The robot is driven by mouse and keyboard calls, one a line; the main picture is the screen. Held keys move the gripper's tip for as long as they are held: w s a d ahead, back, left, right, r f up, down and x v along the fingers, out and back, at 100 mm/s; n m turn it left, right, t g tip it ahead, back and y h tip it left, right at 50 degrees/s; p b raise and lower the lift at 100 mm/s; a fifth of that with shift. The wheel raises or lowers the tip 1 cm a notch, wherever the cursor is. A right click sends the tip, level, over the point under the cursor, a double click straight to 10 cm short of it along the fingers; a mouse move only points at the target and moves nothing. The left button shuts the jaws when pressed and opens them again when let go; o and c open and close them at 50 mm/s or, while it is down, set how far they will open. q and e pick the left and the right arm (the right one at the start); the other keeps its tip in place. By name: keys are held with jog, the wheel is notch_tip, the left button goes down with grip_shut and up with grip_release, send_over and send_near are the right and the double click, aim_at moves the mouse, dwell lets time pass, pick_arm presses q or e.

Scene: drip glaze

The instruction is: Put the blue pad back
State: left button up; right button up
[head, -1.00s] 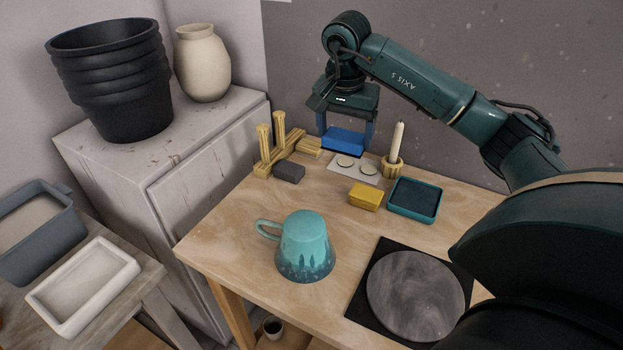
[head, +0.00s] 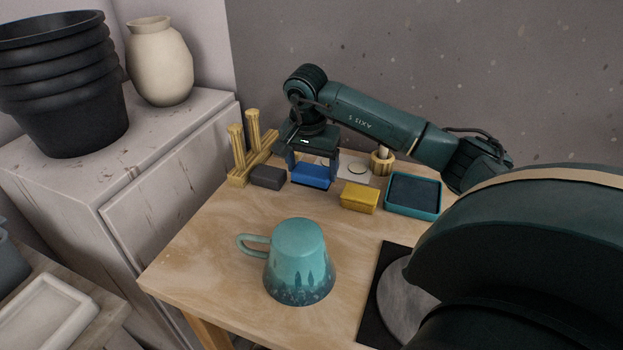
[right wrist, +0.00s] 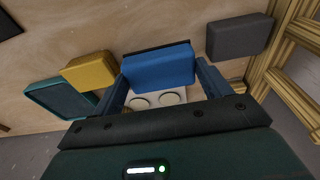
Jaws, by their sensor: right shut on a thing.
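The blue pad (head: 312,176) is between the fingers of my right gripper (head: 312,172), low over the back of the table between a dark grey pad and a yellow pad. In the right wrist view the blue pad (right wrist: 158,68) fills the gap between the two fingers, with a thin dark edge along its far side. My right gripper is shut on it. Whether the pad touches the table I cannot tell. A white plate with round discs (right wrist: 155,100) shows partly behind the pad. My left gripper is not in view.
The dark grey pad (head: 268,177) and a wooden rack (head: 240,160) stand left. The yellow pad (head: 358,198) and a teal tray (head: 413,210) stand right. An upturned teal mug (head: 299,265) stands in front, beside a grey disc (head: 401,298). Table is clear between mug and pads.

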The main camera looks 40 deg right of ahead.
aim_at(311, 172)
notch_tip(311, 172, down, 3)
jog(key=shift+f, duration=0.2)
jog(key=shift+f, duration=0.2)
jog(key=o, duration=0.9)
jog(key=shift+r, duration=0.1)
